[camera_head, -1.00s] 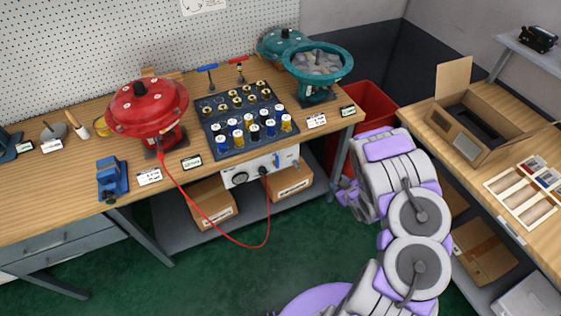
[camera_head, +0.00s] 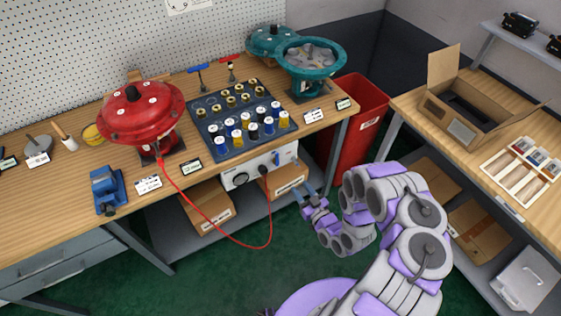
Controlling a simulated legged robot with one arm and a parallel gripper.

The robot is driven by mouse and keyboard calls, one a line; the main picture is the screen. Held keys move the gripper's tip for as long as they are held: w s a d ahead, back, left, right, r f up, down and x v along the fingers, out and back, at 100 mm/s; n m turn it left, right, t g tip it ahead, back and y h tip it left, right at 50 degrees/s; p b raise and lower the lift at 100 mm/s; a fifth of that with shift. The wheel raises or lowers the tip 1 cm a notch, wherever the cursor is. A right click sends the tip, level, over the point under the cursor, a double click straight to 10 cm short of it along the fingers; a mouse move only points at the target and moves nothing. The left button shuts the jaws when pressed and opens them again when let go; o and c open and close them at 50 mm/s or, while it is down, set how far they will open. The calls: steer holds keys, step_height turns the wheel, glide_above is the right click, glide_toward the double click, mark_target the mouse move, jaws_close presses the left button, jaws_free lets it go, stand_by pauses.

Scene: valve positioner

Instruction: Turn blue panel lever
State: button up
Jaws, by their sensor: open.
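The white control panel (camera_head: 250,168) hangs under the front edge of the workbench, with a gauge, black knobs and a red hose plugged in. The small blue lever (camera_head: 276,159) sits on the panel's right part; its exact angle is too small to tell. My gripper (camera_head: 304,193) is open and empty, below and to the right of the panel. Its fingers point up and left, apart from the lever, in front of a cardboard box under the bench.
A red valve actuator (camera_head: 143,112) and a tray of fittings (camera_head: 240,120) stand on the bench. The red hose (camera_head: 222,232) loops down in front of the panel. A red bin (camera_head: 352,125) stands right of the bench. The green floor is clear in front.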

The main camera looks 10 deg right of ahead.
mark_target(278, 157)
steer(key=x, duration=1.6)
steer(key=shift+b, duration=0.3)
steer(key=shift+s, duration=0.1)
jaws_close()
